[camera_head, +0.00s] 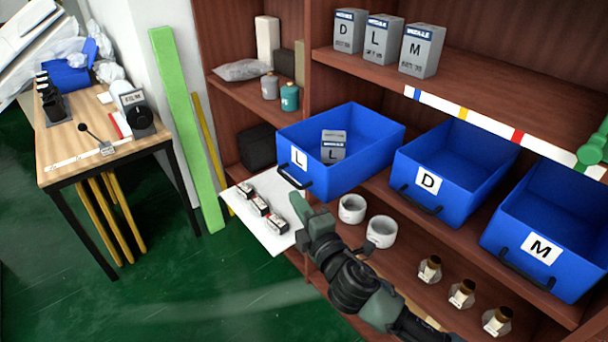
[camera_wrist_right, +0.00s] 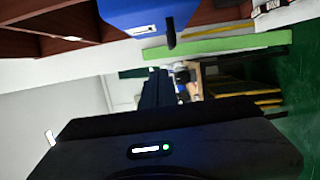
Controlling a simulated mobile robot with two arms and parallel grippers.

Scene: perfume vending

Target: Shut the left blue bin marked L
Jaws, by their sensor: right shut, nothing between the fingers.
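The left blue bin marked L (camera_head: 350,185) juts out from the shelf, farther forward than the bins beside it. A grey box marked L (camera_head: 333,146) is inside it. Its black handle (camera_head: 293,178) is on the front face. My right gripper (camera_head: 298,203) is shut and empty, just below and in front of that handle; I cannot tell whether it touches the bin. In the right wrist view, the bin's blue underside and front (camera_wrist_right: 135,12) show above my gripper (camera_wrist_right: 158,78), with the handle hanging down. My left gripper is not in view.
Blue bins marked D (camera_head: 465,190) and M (camera_head: 580,275) stand to the right. White rolls (camera_head: 381,231) and several small bottles (camera_head: 462,293) are on the lower shelf. A white board with small boxes (camera_head: 240,197) is left of my gripper. A green plank (camera_head: 185,120) leans nearby.

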